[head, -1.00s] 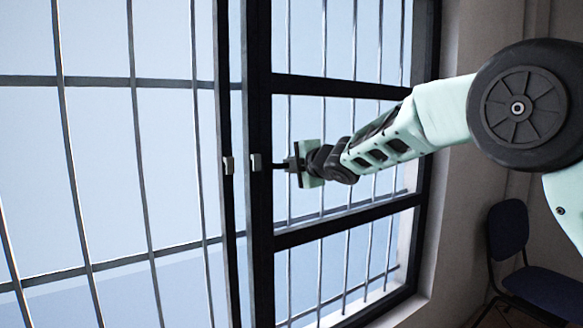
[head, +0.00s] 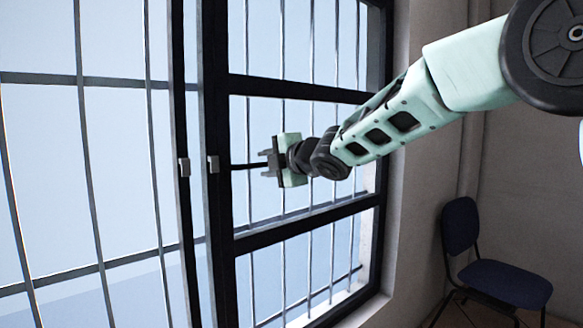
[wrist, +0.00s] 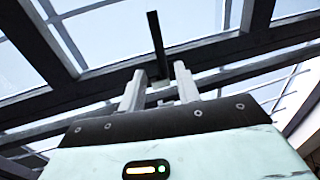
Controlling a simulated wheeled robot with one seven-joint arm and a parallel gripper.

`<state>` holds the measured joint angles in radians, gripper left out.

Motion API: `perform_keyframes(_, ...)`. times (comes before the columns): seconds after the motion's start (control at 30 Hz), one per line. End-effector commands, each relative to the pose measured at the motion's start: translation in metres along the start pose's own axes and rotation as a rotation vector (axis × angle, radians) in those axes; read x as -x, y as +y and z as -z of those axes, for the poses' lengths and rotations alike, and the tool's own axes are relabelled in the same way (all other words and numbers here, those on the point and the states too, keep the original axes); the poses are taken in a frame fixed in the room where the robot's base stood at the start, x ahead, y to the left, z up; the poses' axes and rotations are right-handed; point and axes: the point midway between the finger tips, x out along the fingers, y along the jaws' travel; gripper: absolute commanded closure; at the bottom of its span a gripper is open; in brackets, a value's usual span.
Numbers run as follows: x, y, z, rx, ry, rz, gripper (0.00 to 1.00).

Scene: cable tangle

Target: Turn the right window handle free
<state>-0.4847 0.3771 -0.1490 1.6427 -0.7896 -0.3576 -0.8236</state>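The right window handle is a small grey block (head: 213,165) on the dark window frame, with a thin black lever (head: 243,167) pointing level to the right. My gripper (head: 265,163) is at the lever's free end in the head view. In the wrist view the lever (wrist: 154,40) reaches down between the two grey fingers of my gripper (wrist: 160,68). The fingers stand apart, with gaps visible beside the lever. Whether one finger touches it is unclear. The left handle shows as another grey block (head: 184,167) on the neighbouring frame bar.
Metal bars (head: 283,110) stand behind the panes. Dark crossbars (head: 300,90) run above and below my gripper. The wall (head: 410,215) is right of the window, and a dark blue chair (head: 500,283) stands at the lower right.

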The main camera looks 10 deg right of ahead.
Motion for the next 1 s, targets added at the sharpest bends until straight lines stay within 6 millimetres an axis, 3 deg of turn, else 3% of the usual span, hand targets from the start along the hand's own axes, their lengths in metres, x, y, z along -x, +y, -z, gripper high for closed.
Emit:
perform_keyframes(0.2,0.049,0.000,0.000,0.000,-0.001,-0.003,0.67)
perform_keyframes(0.4,0.079,0.001,0.000,-0.001,0.001,-0.002,0.67)
perform_keyframes(0.6,0.091,0.000,0.000,0.000,0.001,-0.001,0.67)
perform_keyframes(1.0,0.094,-0.004,0.003,-0.039,-0.009,0.020,0.67)
